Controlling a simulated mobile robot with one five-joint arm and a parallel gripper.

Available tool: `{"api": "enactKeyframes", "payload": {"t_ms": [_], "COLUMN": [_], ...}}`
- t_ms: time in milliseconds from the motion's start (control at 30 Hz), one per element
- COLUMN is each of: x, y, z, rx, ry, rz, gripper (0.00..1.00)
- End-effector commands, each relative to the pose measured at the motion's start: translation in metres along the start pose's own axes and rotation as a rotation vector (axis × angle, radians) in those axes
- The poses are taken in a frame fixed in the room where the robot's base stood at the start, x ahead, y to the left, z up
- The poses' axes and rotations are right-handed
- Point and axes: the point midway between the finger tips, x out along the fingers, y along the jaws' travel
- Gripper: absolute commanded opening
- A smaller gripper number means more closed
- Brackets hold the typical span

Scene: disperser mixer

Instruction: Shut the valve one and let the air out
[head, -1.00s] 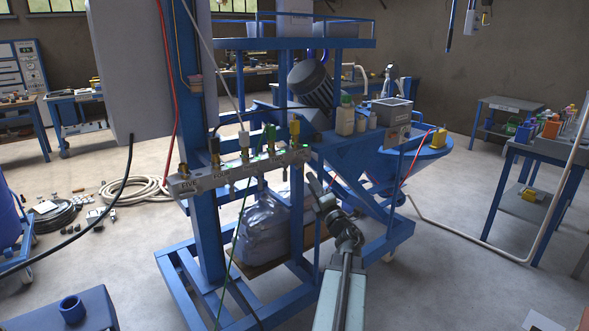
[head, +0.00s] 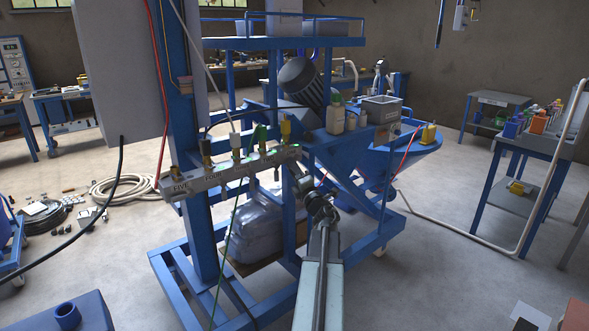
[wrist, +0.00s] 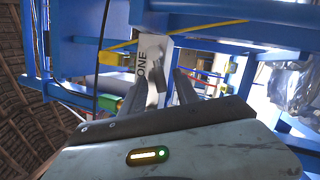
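The grey valve manifold (head: 225,172) is a bar on the blue frame, with labels FIVE and FOUR readable at its left. A yellow fitting (head: 286,130) stands on its right end. In the wrist view the manifold's end plate (wrist: 142,47) reads ONE. A small grey part (wrist: 154,85), which looks like valve one's lever, shows just below that label, between my fingers in the picture. My gripper (wrist: 160,90) is open, its two dark fingers apart on either side of that part; I cannot tell whether they touch it. In the head view my gripper (head: 293,168) is just below the manifold's right end.
The blue mixer frame (head: 205,215) stands around the manifold. A wrapped bundle (head: 256,228) sits low inside it. A green line (head: 232,235) hangs from the manifold. A hose coil (head: 122,187) lies on the floor at left. Open floor (head: 440,270) lies to the right.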

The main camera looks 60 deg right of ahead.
Motion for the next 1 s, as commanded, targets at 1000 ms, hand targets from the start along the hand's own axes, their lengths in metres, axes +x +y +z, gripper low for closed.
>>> {"api": "enactKeyframes", "payload": {"t_ms": [1000], "x": [0.0001], "y": [0.0055], "z": [0.0013], "rx": [0.121], "ry": [-0.028], "rz": [-0.041], "gripper": [0.37]}}
